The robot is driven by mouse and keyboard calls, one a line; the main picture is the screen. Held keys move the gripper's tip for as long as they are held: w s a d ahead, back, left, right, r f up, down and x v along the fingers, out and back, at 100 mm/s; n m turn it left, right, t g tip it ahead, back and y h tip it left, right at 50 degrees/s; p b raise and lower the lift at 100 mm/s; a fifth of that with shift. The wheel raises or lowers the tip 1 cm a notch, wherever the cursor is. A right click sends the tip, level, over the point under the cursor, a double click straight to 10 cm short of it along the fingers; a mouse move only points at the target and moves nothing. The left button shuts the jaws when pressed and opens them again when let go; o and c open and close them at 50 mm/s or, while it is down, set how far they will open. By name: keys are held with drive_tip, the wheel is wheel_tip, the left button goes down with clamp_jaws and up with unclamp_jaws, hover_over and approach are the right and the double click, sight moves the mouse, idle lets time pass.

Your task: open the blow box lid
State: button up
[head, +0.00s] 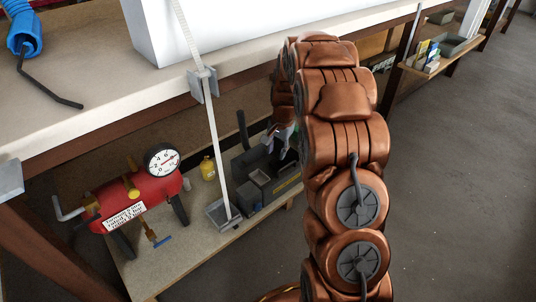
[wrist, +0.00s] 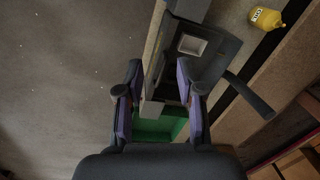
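A dark grey box-like unit (head: 268,187), which looks like the blow box, stands on the lower shelf. It has a yellow-marked front side and a dark upright lever at its back. The wrist view shows its dark top (wrist: 205,62) with a pale square recess, and the lever extending to the lower right. My gripper (head: 281,138) is above the unit's far right part, partly hidden by my arm. In the wrist view my gripper (wrist: 160,88) has its fingers apart, with a grey edge and a green surface (wrist: 160,128) between them. I cannot tell which part is the lid.
A red tank (head: 135,200) with a gauge stands left on the shelf (head: 185,262). A yellow bottle (head: 208,168) is behind the unit. A thin pale upright bar (head: 213,130) rises in front. The workbench (head: 110,85) overhangs the shelf. Open floor (head: 455,180) lies right.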

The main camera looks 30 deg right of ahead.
drive_tip(key=s+a+r+n+g+p, duration=0.1)
drive_tip(key=s+a+r+n, duration=0.2)
drive_tip(key=s+a+r, duration=0.4)
drive_tip(key=shift+s+a+r+p, duration=0.35)
drive_tip(key=shift+s, duration=0.4)
